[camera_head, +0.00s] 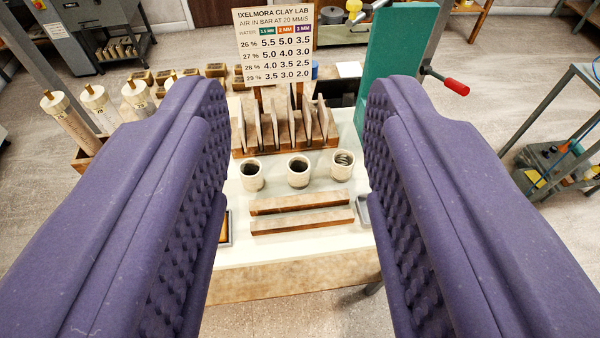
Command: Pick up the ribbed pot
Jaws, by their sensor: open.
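Three small pale pots stand upright in a row on the white table top: a left pot (252,182), a middle pot (298,179) and a right pot (342,171). The right pot shows ring-like ridges inside its mouth, so it looks like the ribbed pot. The other two have dark, plain-looking mouths. My gripper (297,130) is open and empty. Its two purple, studded fingers frame the row from left and right, well above the table and apart from the pots. The fingers hide the sides of the table.
Two brown bars (302,212) lie in front of the pots. A wooden rack (285,145) with upright slabs stands close behind them, with a sign (288,40) above. A green panel (397,50) with a red handle (456,86) rises at right. Capped cylinders (97,100) stand at left.

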